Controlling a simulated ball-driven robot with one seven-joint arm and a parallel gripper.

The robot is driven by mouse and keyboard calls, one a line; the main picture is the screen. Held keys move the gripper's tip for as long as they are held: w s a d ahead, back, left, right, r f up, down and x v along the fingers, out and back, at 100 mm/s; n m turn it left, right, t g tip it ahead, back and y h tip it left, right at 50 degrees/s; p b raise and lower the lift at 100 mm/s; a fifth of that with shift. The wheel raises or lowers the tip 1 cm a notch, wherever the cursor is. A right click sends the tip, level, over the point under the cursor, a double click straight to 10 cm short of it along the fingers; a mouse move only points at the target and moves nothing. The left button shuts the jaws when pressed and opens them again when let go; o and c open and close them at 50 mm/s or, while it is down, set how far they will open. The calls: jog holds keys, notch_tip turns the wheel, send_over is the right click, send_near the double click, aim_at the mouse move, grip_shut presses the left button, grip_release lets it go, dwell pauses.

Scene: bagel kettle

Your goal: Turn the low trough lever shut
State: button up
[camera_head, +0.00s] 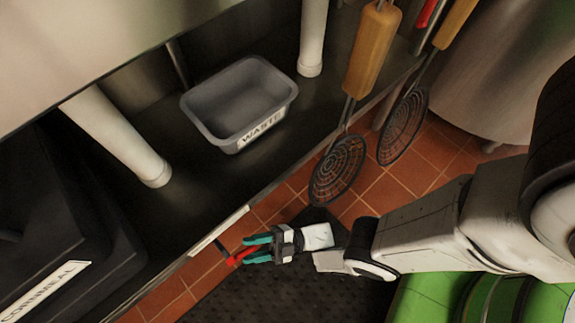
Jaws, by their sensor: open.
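The lever (237,259) is a small red handle low at the front edge of the steel shelf, in the lower middle of the head view. My gripper (254,250) comes in from the right with its teal fingers spread. The fingers lie on either side of the red handle, one above and one below it in the picture. Whether they touch the handle cannot be told. The lever's pivot and the trough it belongs to are not clearly visible.
A grey waste bin (190,106) stands on the shelf (215,190) between white pipes (120,138). A black cornmeal container (50,225) is at left. Two wire skimmers (338,170) hang close above my arm. A dark mat (290,295) lies on the tiled floor.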

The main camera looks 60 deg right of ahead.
jog(key=s+d, duration=0.6)
jog(key=shift+s+d, duration=0.35)
jog(key=shift+s, duration=0.05)
dwell(0.4)
jog(key=shift+c, duration=0.2)
